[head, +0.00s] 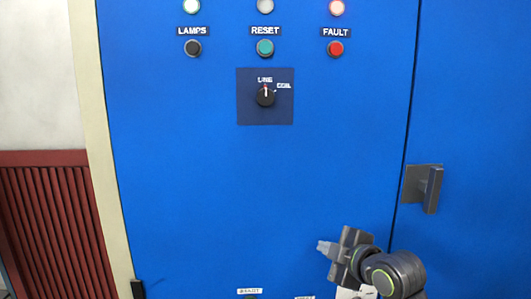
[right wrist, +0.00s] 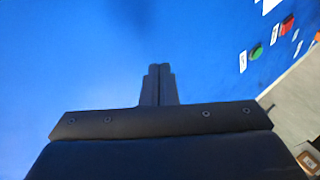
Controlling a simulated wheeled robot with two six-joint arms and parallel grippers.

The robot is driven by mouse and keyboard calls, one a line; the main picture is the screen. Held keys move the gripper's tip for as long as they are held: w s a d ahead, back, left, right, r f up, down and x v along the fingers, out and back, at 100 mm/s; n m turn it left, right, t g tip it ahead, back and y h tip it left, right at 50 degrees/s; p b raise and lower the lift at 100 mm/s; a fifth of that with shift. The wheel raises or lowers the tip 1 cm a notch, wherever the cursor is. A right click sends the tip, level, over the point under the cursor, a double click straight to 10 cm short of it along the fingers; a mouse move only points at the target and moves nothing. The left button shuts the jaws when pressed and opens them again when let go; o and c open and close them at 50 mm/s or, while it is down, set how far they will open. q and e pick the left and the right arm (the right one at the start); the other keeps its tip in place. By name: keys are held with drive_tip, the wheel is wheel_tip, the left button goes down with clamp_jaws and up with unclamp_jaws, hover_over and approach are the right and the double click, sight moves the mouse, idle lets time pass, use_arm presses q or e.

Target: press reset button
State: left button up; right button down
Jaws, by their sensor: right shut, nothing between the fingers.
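The reset button (head: 265,47) is a teal-green round button under the "RESET" label on the blue cabinet panel in the head view. A black button (head: 192,48) labelled "LAMPS" is left of it and a red button (head: 335,48) labelled "FAULT" is right of it. My right gripper (head: 324,247) is low in the head view, well below and to the right of the reset button, apart from it. In the right wrist view its fingers (right wrist: 159,70) are together, empty, against blue panel. The reset button cannot be identified in that view. My left gripper is not in view.
A rotary selector (head: 265,96) sits below the reset button. Indicator lamps (head: 265,6) are above the buttons. A door handle (head: 431,189) projects on the right. The right wrist view shows a red button (right wrist: 287,25) and a green button (right wrist: 256,54). The middle panel is clear.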

sight(265, 48)
drive_tip(key=a+r+n+y, duration=0.1)
drive_tip(key=r+n, duration=0.1)
drive_tip(key=r, duration=0.3)
drive_tip(key=a+r+n+t+y, duration=0.1)
drive_tip(key=a+r+n, duration=0.1)
drive_tip(key=r, duration=0.3)
drive_tip(key=a+r+n, duration=0.1)
drive_tip(key=r, duration=0.5)
drive_tip(key=shift+w+a+n+t+y, duration=0.3)
drive_tip(key=shift+w+a+n+y, duration=0.05)
drive_tip(key=shift+a+n+y, duration=0.05)
drive_tip(key=s+a+r+n+y, duration=0.2)
drive_tip(key=s+r+n, duration=0.1)
drive_tip(key=r, duration=0.5)
drive_tip(key=s+a+r+n+y, duration=0.2)
drive_tip(key=s+a+r+n, duration=0.1)
drive_tip(key=r, duration=0.6)
drive_tip(key=s+a+r+n+y, duration=0.2)
drive_tip(key=r+n, duration=0.3)
drive_tip(key=r, duration=0.3)
drive_tip(key=shift+s+a+r+n+y, duration=0.3)
drive_tip(key=shift+s+r, duration=0.1)
drive_tip(key=shift+s, duration=0.25)
drive_tip(key=shift+w+p, duration=1.9)
drive_tip(key=shift+w, duration=2.55)
drive_tip(key=shift+w, duration=0.1)
drive_tip(key=shift+w, duration=0.3)
